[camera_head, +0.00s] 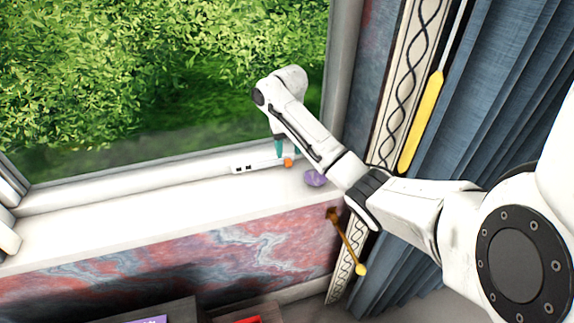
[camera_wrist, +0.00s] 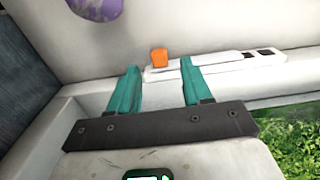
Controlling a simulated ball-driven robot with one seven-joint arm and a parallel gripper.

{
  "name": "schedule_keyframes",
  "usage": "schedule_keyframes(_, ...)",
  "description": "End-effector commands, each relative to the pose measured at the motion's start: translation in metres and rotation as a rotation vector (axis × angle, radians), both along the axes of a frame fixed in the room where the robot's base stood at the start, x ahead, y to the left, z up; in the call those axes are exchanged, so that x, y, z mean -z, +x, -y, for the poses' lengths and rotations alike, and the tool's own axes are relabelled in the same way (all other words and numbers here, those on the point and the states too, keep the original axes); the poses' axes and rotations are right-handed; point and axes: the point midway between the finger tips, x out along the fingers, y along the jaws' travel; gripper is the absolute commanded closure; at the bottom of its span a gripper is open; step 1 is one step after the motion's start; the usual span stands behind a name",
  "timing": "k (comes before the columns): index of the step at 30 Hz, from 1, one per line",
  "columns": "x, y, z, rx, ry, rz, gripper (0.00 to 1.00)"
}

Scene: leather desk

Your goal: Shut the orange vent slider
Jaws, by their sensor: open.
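The orange vent slider (camera_head: 288,162) is a small knob on a white vent strip (camera_head: 248,168) along the foot of the window frame. In the wrist view the orange slider (camera_wrist: 159,58) stands near one end of the white vent strip (camera_wrist: 228,65), and two dark slots show toward the other end. My gripper (camera_wrist: 161,75) has two teal fingers, open and empty. In the wrist view the slider appears between the fingertips and just beyond them. In the head view my gripper (camera_head: 280,148) is beside the slider on its left. I cannot tell whether a finger touches it.
A purple object (camera_head: 315,178) lies on the white sill (camera_head: 150,205) near the slider, partly beside my arm. A window with greenery is behind. A blue curtain (camera_head: 470,120) and a yellow-handled rod (camera_head: 424,115) hang at the right. The left sill is clear.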

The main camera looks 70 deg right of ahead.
Motion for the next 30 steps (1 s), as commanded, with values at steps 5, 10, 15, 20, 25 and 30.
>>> schedule_keyframes(5, 0.025, -0.001, 0.0, 0.001, 0.001, -0.003, 0.51)
schedule_keyframes(10, 0.039, -0.001, 0.0, 0.0, 0.0, -0.003, 0.51)
schedule_keyframes(15, 0.043, 0.0, 0.0, 0.0, -0.001, -0.001, 0.51)
schedule_keyframes(20, 0.043, 0.0, 0.0, 0.0, -0.001, -0.001, 0.51)
schedule_keyframes(25, 0.043, 0.0, 0.0, 0.0, -0.001, -0.001, 0.65)
schedule_keyframes(30, 0.043, 0.0, 0.0, 0.0, -0.001, -0.001, 0.82)
